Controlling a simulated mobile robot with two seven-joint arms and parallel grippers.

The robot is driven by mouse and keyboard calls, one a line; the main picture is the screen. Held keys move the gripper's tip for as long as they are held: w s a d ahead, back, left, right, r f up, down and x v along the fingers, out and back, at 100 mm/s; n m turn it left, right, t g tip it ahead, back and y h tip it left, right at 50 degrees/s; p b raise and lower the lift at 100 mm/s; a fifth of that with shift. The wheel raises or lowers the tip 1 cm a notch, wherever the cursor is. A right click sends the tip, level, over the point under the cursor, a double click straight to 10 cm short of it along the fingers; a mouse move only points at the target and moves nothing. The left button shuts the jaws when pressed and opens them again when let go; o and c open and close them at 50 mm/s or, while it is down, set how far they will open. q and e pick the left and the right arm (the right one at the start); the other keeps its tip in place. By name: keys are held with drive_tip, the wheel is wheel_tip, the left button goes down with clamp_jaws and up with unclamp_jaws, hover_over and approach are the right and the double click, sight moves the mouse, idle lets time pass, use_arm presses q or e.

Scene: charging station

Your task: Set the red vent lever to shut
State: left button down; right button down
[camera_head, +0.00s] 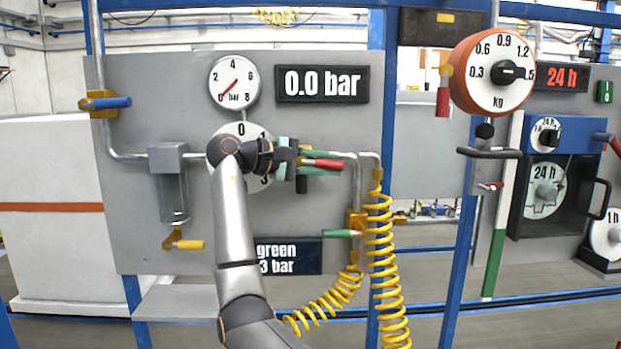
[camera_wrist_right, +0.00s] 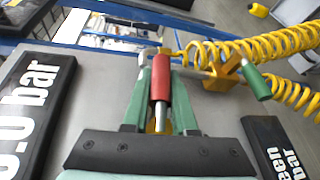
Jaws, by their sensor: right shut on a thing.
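The red vent lever (camera_head: 328,164) has a red grip and lies roughly level, its end pointing right in the head view. My right gripper (camera_head: 316,161) has its green fingers on either side of this lever. In the right wrist view the red lever (camera_wrist_right: 160,78) runs between the two fingers of my right gripper (camera_wrist_right: 160,72), which is shut on it. A bit of bare metal rod shows below the grip there, with yellow behind it. The valve body is mostly hidden by my gripper. My left gripper is not in view.
A green lever (camera_head: 341,233) sits below right, beside a coiled yellow hose (camera_head: 379,260). The gauge (camera_head: 235,82) and a display (camera_head: 322,84) reading 0.0 bar are above. A blue lever (camera_head: 113,103) is upper left. Another red lever (camera_head: 443,100) hangs beside the orange dial (camera_head: 491,72).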

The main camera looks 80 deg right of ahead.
drive_tip(key=shift+r+n+g+h, duration=0.3)
drive_tip(key=shift+r+g+h, duration=0.1)
drive_tip(key=shift+g, duration=0.2)
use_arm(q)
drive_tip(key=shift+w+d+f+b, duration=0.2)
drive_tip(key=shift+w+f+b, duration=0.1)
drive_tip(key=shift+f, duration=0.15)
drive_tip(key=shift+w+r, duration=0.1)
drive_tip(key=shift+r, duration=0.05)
use_arm(e)
drive_tip(key=c, duration=0.7)
unclamp_jaws()
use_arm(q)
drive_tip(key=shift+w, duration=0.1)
